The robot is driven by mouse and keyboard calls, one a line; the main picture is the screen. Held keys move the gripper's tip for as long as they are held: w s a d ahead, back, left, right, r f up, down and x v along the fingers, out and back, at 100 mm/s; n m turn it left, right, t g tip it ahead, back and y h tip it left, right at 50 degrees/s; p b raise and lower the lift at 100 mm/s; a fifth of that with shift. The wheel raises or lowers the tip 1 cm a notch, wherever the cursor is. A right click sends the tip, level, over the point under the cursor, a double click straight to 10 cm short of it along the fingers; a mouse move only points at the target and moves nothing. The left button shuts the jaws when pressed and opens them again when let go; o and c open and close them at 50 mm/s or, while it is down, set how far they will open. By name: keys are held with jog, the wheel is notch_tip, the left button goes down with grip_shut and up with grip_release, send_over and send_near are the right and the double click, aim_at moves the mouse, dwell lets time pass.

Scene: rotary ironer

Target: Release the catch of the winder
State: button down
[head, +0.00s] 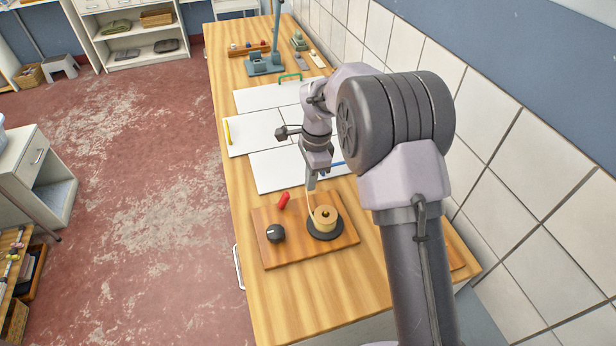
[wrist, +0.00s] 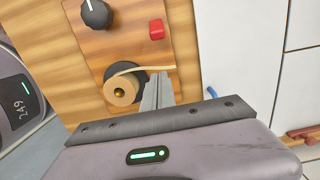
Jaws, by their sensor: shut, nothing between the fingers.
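The winder is a wooden board (head: 300,252) on the bench, also filling the upper left of the wrist view (wrist: 75,55). It bears a tan spool (head: 325,215) on a black disc (head: 323,235), a black knob (head: 275,233) and a small red piece (head: 283,201), perhaps the catch. The wrist view shows the spool (wrist: 120,91), knob (wrist: 96,14) and red piece (wrist: 156,29). A pale cord runs off the spool, past my fingers. My gripper (head: 312,187) is shut and empty, above the board's far edge beside the spool. Its fingers (wrist: 160,84) hide part of the disc.
White panels (head: 265,133) with a yellow strip and a green handle lie beyond the board. A blue-grey stand (head: 265,65) is farther back. A tiled wall (head: 490,130) bounds the bench on the right. Bare bench (head: 285,305) lies in front of the board.

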jog(key=b, duration=0.1)
send_over(297, 207)
jog(key=d, duration=0.3)
jog(key=f, duration=0.5)
jog(key=shift+w, duration=0.35)
jog(key=shift+s+a+r, duration=0.15)
jog(key=shift+a+r, duration=0.15)
jog(key=shift+a, duration=0.3)
jog(key=shift+s+a+r, duration=0.15)
jog(key=shift+a+r, duration=0.15)
jog(key=shift+a, duration=0.25)
jog(key=shift+s+a+r+b, duration=0.15)
jog(key=shift+a+r+b, duration=0.15)
jog(key=shift+a, duration=0.1)
